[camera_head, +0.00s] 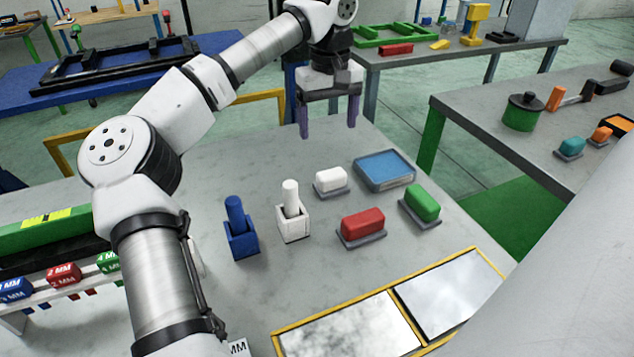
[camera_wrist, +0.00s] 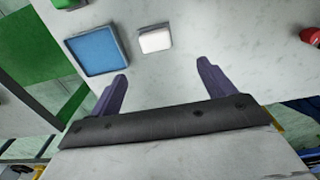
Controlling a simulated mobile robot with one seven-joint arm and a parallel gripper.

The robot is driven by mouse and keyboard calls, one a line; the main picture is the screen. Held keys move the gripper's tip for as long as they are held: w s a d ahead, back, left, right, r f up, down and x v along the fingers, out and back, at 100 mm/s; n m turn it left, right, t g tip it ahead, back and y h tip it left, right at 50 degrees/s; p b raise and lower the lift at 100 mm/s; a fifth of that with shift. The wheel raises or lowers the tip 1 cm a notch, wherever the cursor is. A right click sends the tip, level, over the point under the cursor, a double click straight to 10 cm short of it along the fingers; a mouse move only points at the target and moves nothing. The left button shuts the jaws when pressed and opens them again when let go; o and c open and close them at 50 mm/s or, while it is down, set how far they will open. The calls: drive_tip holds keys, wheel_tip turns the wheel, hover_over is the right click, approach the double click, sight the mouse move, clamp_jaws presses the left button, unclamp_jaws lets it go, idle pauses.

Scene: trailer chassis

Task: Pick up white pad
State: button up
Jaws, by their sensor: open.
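The white pad (camera_head: 331,179) is a small rounded white block on a thin grey base. It sits on the grey table (camera_head: 330,280), left of a blue tray. In the wrist view the white pad (camera_wrist: 155,40) lies at the top, beyond the fingertips and a little left of the middle between them. My gripper (camera_head: 328,131) is open and empty above the far edge of the table, behind the pad. In the wrist view its two purple fingers (camera_wrist: 163,70) stand wide apart with bare table between them.
The blue tray (camera_head: 385,170) is right of the pad. A red pad (camera_head: 362,224) and a green pad (camera_head: 422,203) are nearer the front. A white holder (camera_head: 292,226) and a blue holder (camera_head: 240,240), each with an upright peg, stand to the left.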

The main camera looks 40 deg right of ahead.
hover_over(332, 173)
drive_tip(key=f, duration=0.5)
drive_tip(key=f+p, duration=0.1)
drive_tip(key=f, duration=0.2)
drive_tip(key=shift+w+a, duration=0.35)
drive_tip(key=f, duration=0.1)
drive_tip(key=f+p, duration=0.1)
drive_tip(key=f, duration=0.1)
drive_tip(key=f+p, duration=0.1)
drive_tip(key=shift+s+d+f, duration=0.35)
drive_tip(key=shift+f, duration=0.45)
drive_tip(key=shift+c, duration=0.3)
drive_tip(key=c, duration=1.1)
drive_tip(key=shift+r, duration=0.15)
wheel_tip(332, 173, up, 20)
drive_tip(key=b, duration=0.2)
drive_tip(key=shift+b, duration=0.3)
